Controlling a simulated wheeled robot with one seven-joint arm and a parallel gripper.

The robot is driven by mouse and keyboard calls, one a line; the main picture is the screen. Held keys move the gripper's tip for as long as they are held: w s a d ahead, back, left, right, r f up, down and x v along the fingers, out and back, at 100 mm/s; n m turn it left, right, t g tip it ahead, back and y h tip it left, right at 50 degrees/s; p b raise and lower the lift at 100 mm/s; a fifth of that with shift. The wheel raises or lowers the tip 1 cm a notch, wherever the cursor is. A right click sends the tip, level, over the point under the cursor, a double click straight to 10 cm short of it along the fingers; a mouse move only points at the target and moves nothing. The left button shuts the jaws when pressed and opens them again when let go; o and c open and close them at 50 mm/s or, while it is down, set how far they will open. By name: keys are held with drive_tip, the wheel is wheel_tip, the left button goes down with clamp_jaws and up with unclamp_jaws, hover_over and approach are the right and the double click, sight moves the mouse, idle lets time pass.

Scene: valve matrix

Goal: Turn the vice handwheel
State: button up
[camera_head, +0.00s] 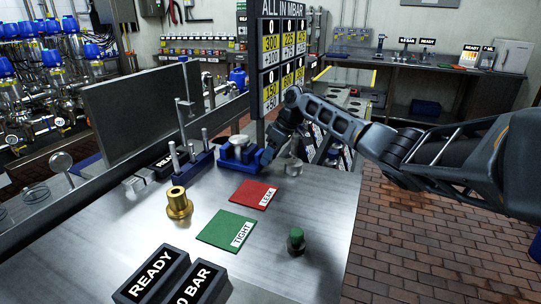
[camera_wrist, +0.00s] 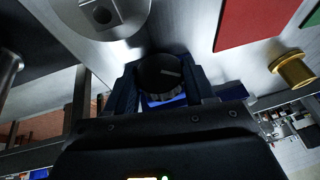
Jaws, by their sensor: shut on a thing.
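The blue vice (camera_head: 236,155) stands on the metal workbench, near its back edge, left of my gripper. My gripper (camera_head: 268,156) reaches down to the right end of the vice. In the wrist view, the dark round handwheel (camera_wrist: 160,72) sits between my two fingers, with a finger on each side. My gripper is shut on it. A bit of the blue vice (camera_wrist: 166,101) shows below the wheel. In the head view my gripper hides the handwheel.
A red LEAK mat (camera_head: 254,193), a green TIGHT mat (camera_head: 225,228) and a brass fitting (camera_head: 179,202) lie in front of the vice. A grey metal cylinder (camera_head: 293,167) stands close right of my gripper. A green-topped part (camera_head: 296,240) stands near the bench's right edge.

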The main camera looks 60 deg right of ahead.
drive_tip(key=c, duration=0.4)
drive_tip(key=shift+o, duration=0.2)
drive_tip(key=y+b, duration=0.2)
drive_tip(key=b, duration=0.1)
drive_tip(key=shift+d+f+m+y, duration=0.25)
drive_tip(key=shift+d+m+y, duration=0.05)
drive_tip(key=shift+m+y, duration=0.1)
drive_tip(key=shift+r+y+b, duration=0.2)
drive_tip(key=shift+y+b, duration=0.4)
drive_tip(key=shift+b, duration=0.25)
drive_tip(key=o, duration=1.1)
drive_tip(key=shift+c, duration=0.2)
drive_tip(key=b+v, duration=0.1)
drive_tip(key=v, duration=0.6)
drive_tip(key=shift+r, duration=0.3)
